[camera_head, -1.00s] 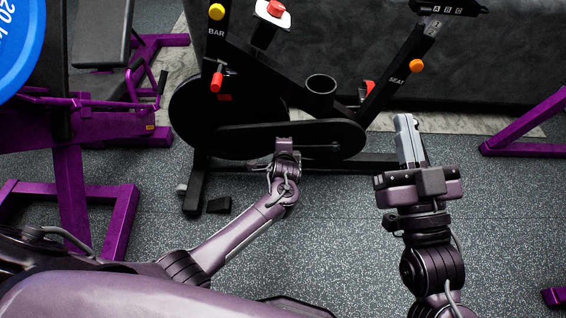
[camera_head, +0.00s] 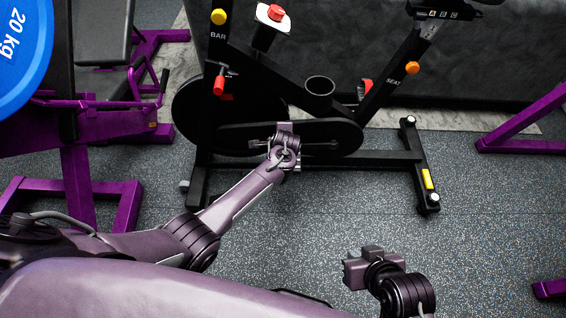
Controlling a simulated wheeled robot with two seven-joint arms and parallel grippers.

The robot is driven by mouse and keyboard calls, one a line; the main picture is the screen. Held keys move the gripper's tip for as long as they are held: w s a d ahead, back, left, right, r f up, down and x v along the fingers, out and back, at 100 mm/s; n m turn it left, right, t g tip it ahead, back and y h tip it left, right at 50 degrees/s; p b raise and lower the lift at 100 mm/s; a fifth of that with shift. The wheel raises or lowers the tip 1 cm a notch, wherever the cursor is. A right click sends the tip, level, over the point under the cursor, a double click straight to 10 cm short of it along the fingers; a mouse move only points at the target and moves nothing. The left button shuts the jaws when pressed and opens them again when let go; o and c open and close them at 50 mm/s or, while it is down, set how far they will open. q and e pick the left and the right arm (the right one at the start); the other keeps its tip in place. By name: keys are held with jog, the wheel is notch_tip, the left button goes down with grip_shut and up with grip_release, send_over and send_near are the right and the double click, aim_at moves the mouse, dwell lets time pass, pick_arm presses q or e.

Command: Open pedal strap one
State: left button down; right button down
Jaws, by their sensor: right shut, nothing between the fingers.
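The exercise bike (camera_head: 318,138) stands upright ahead of me, with its black crank cover in the middle. My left arm reaches to the crank area, and my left gripper (camera_head: 284,130) is in front of the cover. Its fingers are not clear, so I cannot tell whether they are open or shut. The pedal and its strap cannot be made out there; the wrist covers that spot. My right gripper (camera_head: 368,264) is low over the floor, right of centre, well apart from the bike. It is shut and empty, with its fingers mostly hidden from this angle.
The bike's rear foot (camera_head: 428,180) with a yellow label is at right. Purple gym frames stand at left (camera_head: 75,190) and right (camera_head: 525,118). A blue 20 kg plate (camera_head: 22,50) is at upper left. Speckled floor between my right gripper and the bike is free.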

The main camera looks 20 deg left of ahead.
pick_arm(q)
jog(key=shift+w+a+r+g, duration=0.15)
jog(key=shift+w+g, duration=0.3)
jog(key=shift+w, duration=0.05)
jog(key=shift+w+a+r+g, duration=0.1)
jog(key=shift+w+g, duration=0.35)
jog(key=shift+w+a+h, duration=0.1)
jog(key=shift+w+h, duration=0.15)
jog(key=shift+h, duration=0.05)
jog(key=shift+w+a+f+g+b, duration=0.1)
jog(key=shift+w+a+g+b, duration=0.1)
jog(key=shift+w+g+b, duration=0.6)
jog(key=shift+w+a+b, duration=0.1)
jog(key=shift+w+b, duration=0.35)
jog(key=shift+b, duration=0.1)
pick_arm(e)
jog(key=w+a+r+t+y, duration=0.1)
jog(key=w+r+t, duration=0.4)
jog(key=r, duration=0.3)
jog(key=w+a+r+t+y, duration=0.1)
jog(key=w+r+t, duration=0.3)
jog(key=r, duration=0.5)
jog(key=shift+w+a+t+y, duration=0.15)
jog(key=shift+w+t+y, duration=0.25)
jog(key=shift+w+y, duration=0.45)
pick_arm(q)
jog(key=shift+w, duration=0.1)
pick_arm(e)
jog(key=shift+w, duration=0.15)
jog(key=shift+r, duration=0.1)
